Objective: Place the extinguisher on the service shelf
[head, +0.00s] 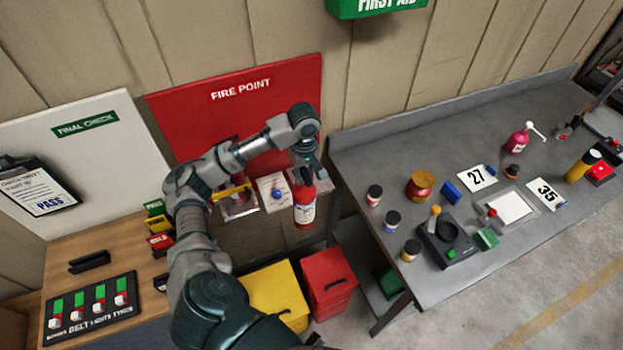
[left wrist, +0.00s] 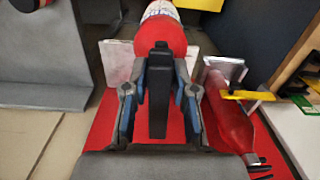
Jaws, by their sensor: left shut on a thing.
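My left gripper (head: 305,176) is shut on a red extinguisher (head: 304,212) with a white label. It hangs about upright in front of the red fire point board (head: 235,110). In the left wrist view, my left gripper (left wrist: 159,90) has its fingers on either side of the black handle (left wrist: 158,85), and the extinguisher's red body (left wrist: 163,42) shows beyond. No thing is labelled as the service shelf, so I cannot tell which surface it is. My right gripper is not in view.
A grey bench (head: 400,285) at right holds jars, number cards and a pink bottle (head: 518,139). A yellow bin (head: 277,292) and a red bin (head: 328,280) stand below the fire point.

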